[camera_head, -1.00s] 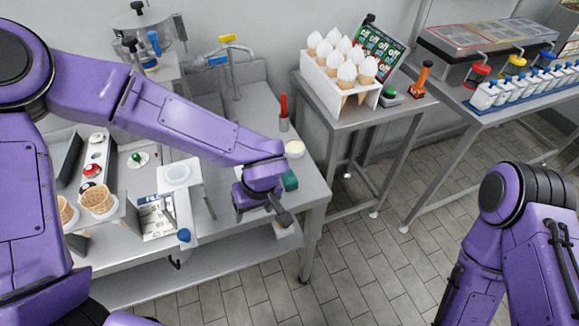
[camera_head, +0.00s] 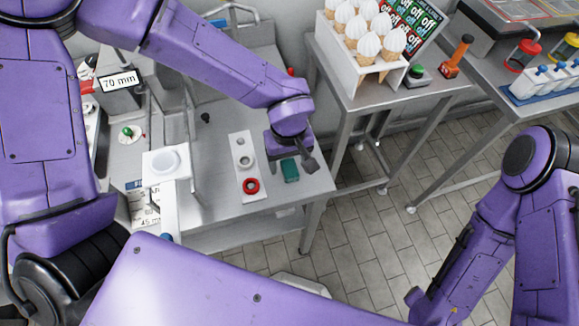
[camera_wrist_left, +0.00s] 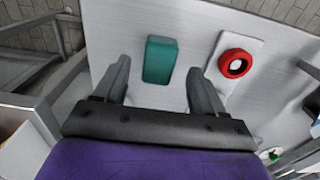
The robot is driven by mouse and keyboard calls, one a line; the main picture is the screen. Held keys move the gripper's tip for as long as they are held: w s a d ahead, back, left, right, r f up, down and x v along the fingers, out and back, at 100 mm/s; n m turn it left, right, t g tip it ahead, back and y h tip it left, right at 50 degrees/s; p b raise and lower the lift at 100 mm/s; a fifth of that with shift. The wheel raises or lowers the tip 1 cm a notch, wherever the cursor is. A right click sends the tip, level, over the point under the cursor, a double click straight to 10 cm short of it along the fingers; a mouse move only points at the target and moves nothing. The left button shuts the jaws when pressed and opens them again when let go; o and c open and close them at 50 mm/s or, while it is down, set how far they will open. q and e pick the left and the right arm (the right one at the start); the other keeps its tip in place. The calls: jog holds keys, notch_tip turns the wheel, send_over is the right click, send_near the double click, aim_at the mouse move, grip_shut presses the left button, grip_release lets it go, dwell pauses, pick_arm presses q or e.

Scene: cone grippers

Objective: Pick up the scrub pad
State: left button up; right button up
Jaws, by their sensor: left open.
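The scrub pad is a teal green block (camera_head: 290,170) lying on the steel table near its front right corner. In the left wrist view the scrub pad (camera_wrist_left: 159,60) lies ahead, between the lines of the two fingers. My left gripper (camera_head: 308,162) is open and empty, just above and beside the pad in the head view. In the left wrist view its fingers (camera_wrist_left: 158,82) stand apart with the pad's near end between them; whether they touch it cannot be told. My right arm (camera_head: 480,250) shows at the right; its gripper is not clearly visible.
A white strip with a red ring (camera_head: 252,186) lies left of the pad. A white stand with a round dish (camera_head: 166,161) is farther left. A rack of ice-cream cones (camera_head: 362,55) stands on another table behind. The steel table (camera_head: 215,215) is bare between these.

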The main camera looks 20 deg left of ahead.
aim_at(290, 167)
pick_arm(q)
notch_tip(290, 167, down, 3)
jog(key=shift+d+f, duration=0.1)
jog(key=c, duration=1)
jog(key=shift+c, duration=0.2)
jog(key=shift+r, duration=0.2)
